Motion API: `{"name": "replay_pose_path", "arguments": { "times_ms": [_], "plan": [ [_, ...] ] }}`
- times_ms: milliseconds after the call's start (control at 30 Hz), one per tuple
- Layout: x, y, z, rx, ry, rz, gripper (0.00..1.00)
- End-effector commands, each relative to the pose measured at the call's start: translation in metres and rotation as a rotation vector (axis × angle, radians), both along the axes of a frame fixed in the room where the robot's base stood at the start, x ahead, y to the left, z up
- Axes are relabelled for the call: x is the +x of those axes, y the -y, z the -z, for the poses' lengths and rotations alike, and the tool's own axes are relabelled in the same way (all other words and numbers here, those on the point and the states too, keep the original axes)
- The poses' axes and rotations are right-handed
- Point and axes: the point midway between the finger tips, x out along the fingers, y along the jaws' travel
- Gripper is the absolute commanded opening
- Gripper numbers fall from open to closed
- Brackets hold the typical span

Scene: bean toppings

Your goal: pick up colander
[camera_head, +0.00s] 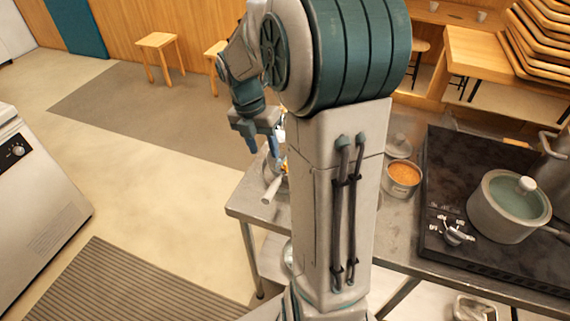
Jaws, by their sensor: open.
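My gripper (263,146) is at the end of my arm, left of centre, above the left end of the metal counter. It is open and its fingers point down. Just below the fingers is a metallic item with a pale handle (270,191) sticking out toward the lower left. It may be the colander, but my arm hides much of it and I cannot tell for sure. I cannot tell whether the fingers touch it.
The metal counter (242,206) runs to the right behind my arm. On it stand a small pot of orange-brown food (403,173) and a black stove (446,177) with a lidded pot (498,218). Wooden stools (157,42) stand at the back.

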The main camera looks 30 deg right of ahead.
Motion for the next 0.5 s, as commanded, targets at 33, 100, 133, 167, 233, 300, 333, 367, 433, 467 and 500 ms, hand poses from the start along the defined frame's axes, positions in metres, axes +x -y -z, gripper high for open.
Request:
{"name": "replay_pose_path", "arguments": {
  "times_ms": [33,100,133,167,233,300,333,367,433,467,500],
  "plan": [
    [0.002,0.003,0.0,0.007,-0.011,-0.033,0.45],
    [0.004,0.005,0.002,0.014,-0.02,-0.069,0.45],
    [0.004,0.005,0.004,0.015,-0.023,-0.077,0.45],
    [0.004,0.006,0.007,0.017,-0.024,-0.084,0.45],
    [0.002,0.007,0.017,0.02,-0.029,-0.091,0.45],
    [0.0,0.009,0.03,0.02,-0.03,-0.091,0.45],
    [-0.001,0.01,0.036,0.019,-0.029,-0.09,0.45],
    [-0.002,0.011,0.042,0.019,-0.031,-0.089,0.45],
    [-0.005,0.012,0.056,0.02,-0.03,-0.089,0.45],
    [-0.005,0.013,0.061,0.02,-0.029,-0.09,0.45],
    [-0.006,0.014,0.068,0.019,-0.028,-0.089,0.45]
  ]
}}
